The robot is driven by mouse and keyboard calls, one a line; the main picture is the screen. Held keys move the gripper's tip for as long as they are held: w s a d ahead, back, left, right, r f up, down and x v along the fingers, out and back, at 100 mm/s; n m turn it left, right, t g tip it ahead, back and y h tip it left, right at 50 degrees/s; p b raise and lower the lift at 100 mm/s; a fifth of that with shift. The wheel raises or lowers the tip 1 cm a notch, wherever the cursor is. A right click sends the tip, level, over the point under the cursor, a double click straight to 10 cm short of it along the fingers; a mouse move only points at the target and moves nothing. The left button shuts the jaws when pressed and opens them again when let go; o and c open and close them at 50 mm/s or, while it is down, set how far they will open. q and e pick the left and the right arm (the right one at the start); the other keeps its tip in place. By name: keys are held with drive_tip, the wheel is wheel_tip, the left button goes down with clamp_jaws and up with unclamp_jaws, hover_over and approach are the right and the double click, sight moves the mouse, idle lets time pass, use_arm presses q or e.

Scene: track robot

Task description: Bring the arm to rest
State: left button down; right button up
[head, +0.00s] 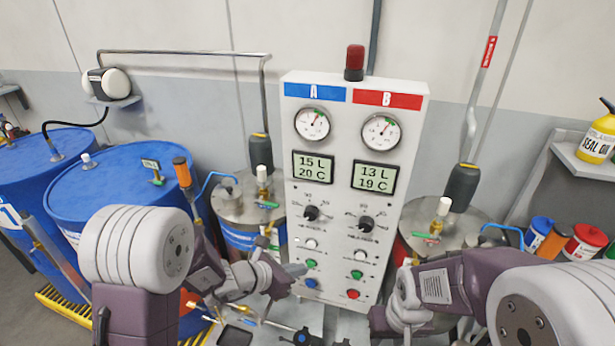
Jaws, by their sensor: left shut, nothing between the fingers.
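My left arm reaches in from the left, bent at the elbow. Its gripper (294,270) is shut and empty, in front of the lower left part of the control panel (337,225), near the green and blue buttons. Whether it touches the panel I cannot tell. My right arm comes in from the right and folds inward. Its gripper (380,321) is low in front of the panel's right side, and its fingers are not clear enough to tell open from shut.
Blue drums (115,190) stand at the left beside a yellow grating (65,310). Metal-lidded drums stand on either side of the panel, one at left (232,205) and one at right (470,225). A shelf (590,165) with a yellow oil can (600,135) is at far right.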

use_arm(q)
drive_tip(key=s+a+r+m+g+y, duration=0.15)
drive_tip(key=s+m+g, duration=0.25)
drive_tip(key=s+m, duration=0.7)
drive_tip(key=s+a+f+m+g+y, duration=0.1)
drive_tip(key=s+a+f+m+y, duration=0.1)
drive_tip(key=a+m, duration=0.5)
drive_tip(key=s+a+f+m+y, duration=0.1)
drive_tip(key=s+a+m+y, duration=0.3)
drive_tip(key=a+m, duration=0.4)
drive_tip(key=shift+f+g, duration=0.35)
drive_tip(key=shift+g, duration=0.05)
drive_tip(key=shift+s+d+y, duration=0.1)
drive_tip(key=shift+y, duration=0.15)
